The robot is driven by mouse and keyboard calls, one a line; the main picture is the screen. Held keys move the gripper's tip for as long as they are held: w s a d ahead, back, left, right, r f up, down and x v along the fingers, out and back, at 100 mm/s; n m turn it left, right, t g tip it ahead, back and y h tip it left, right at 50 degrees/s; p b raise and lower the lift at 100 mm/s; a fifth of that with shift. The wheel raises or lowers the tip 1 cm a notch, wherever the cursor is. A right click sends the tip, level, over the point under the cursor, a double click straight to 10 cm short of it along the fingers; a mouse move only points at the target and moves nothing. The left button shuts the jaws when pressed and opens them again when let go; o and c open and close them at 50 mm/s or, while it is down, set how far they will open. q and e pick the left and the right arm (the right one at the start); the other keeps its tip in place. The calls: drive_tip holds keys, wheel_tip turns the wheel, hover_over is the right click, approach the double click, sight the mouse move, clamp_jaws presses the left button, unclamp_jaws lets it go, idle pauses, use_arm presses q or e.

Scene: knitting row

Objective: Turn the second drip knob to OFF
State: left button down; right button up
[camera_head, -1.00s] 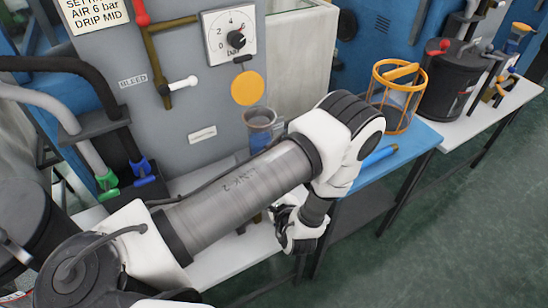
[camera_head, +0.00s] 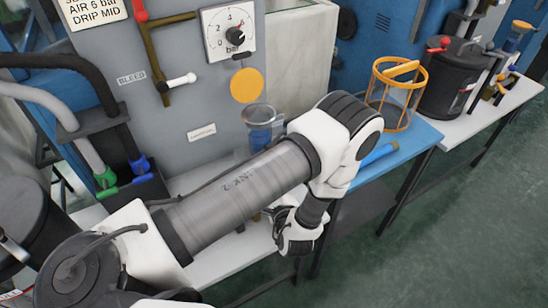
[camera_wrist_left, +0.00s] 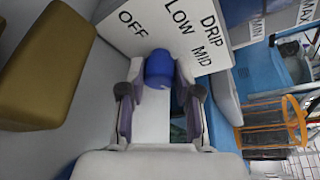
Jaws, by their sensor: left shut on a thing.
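A blue knob (camera_wrist_left: 159,66) sits at the top middle of the left wrist view, between the two fingertips of my left gripper (camera_wrist_left: 159,84), which is shut on it. A white plate (camera_wrist_left: 130,40) behind the knob reads OFF, LOW, MID and DRIP; OFF is to the knob's upper left. The knob's pointer mark cannot be made out. In the head view my left gripper (camera_head: 280,228) is low beside the bench front, and my own arm hides the knob there. My right gripper is not in view.
The grey panel carries a pressure gauge (camera_head: 228,35), a yellow disc (camera_head: 247,86) and a white-handled bleed valve (camera_head: 181,80). A clear bowl (camera_head: 259,117) is behind my arm. An orange wire cage (camera_head: 397,92) stands on the blue bench. A brown block (camera_wrist_left: 53,62) is at the left wrist view's left.

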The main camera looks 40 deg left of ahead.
use_arm(q)
drive_tip(key=shift+s+f+n+t+b, duration=0.1)
drive_tip(key=shift+f+n+t+b, duration=0.1)
drive_tip(key=shift+n+t+b, duration=0.7)
drive_tip(key=shift+n, duration=1.2)
drive_tip(key=c, duration=0.8)
unclamp_jaws()
drive_tip(key=shift+r, duration=0.1)
